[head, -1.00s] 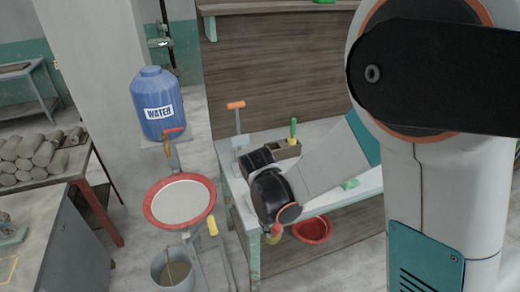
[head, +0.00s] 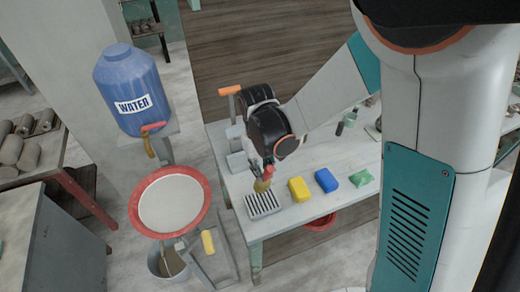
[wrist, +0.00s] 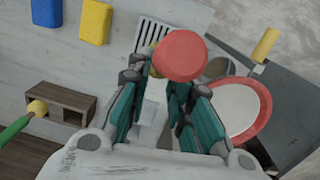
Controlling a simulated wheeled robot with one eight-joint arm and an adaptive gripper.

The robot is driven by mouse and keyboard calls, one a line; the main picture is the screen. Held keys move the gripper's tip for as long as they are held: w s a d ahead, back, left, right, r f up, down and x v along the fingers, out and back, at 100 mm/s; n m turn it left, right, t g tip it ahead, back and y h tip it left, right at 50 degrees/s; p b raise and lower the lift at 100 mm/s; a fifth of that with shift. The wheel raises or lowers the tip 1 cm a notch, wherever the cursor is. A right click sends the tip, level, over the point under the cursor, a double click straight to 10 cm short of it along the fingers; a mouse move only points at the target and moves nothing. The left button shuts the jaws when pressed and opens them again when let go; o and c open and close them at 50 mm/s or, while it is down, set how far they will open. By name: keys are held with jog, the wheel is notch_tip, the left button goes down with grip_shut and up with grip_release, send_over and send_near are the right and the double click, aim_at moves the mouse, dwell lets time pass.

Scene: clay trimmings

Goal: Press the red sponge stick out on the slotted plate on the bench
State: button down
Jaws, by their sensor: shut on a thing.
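My gripper (head: 266,172) is shut on the red sponge stick (wrist: 180,56), whose round red end fills the space between the fingertips in the wrist view. In the head view its yellowish sponge end (head: 262,186) points down. The slotted plate (head: 265,206) lies on the bench's near left corner and also shows in the wrist view (wrist: 154,34), partly hidden by the red end. The sponge end is over the plate's far part; I cannot tell whether it touches.
Yellow (head: 299,189) and blue (head: 326,180) sponges and a green piece (head: 361,178) lie right of the plate on the bench (head: 225,190). A red-rimmed round basin (head: 206,205) and a blue water barrel (head: 128,85) stand left.

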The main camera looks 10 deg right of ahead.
jog(key=shift+w+f, duration=0.2)
jog(key=shift+w, duration=0.15)
jog(key=shift+s+f+b, duration=0.15)
jog(key=shift+f+b, duration=0.3)
jog(key=shift+b, duration=0.05)
jog(key=shift+f+b, duration=1.4)
jog(key=shift+f, duration=0.95)
jog(key=shift+f+b, duration=0.65)
jog(key=shift+b, duration=0.15)
dwell(0.4)
jog(key=shift+r+p, duration=2.1)
jog(key=shift+r, duration=1.5)
